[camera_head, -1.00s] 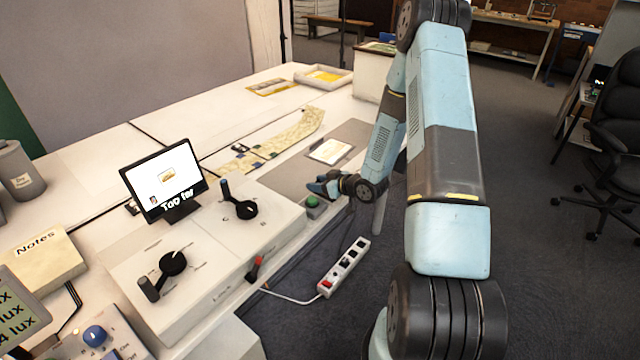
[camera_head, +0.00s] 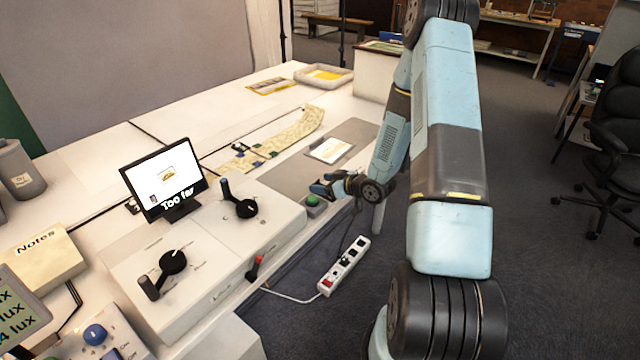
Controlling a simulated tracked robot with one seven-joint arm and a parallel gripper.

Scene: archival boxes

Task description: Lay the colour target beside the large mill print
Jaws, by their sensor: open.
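A pale framed sheet (camera_head: 330,150), possibly the large mill print, lies on a grey board (camera_head: 283,178) near the table's front edge; its picture is too small to make out. I cannot tell the colour target for certain; small dark-and-blue pieces (camera_head: 240,147) lie at the left end of a long patterned strip (camera_head: 290,133). My gripper (camera_head: 322,189) is open, low over the board's front edge, in front of the sheet and just above a green button (camera_head: 313,201). Nothing shows between its fingers, though they are small and partly hidden.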

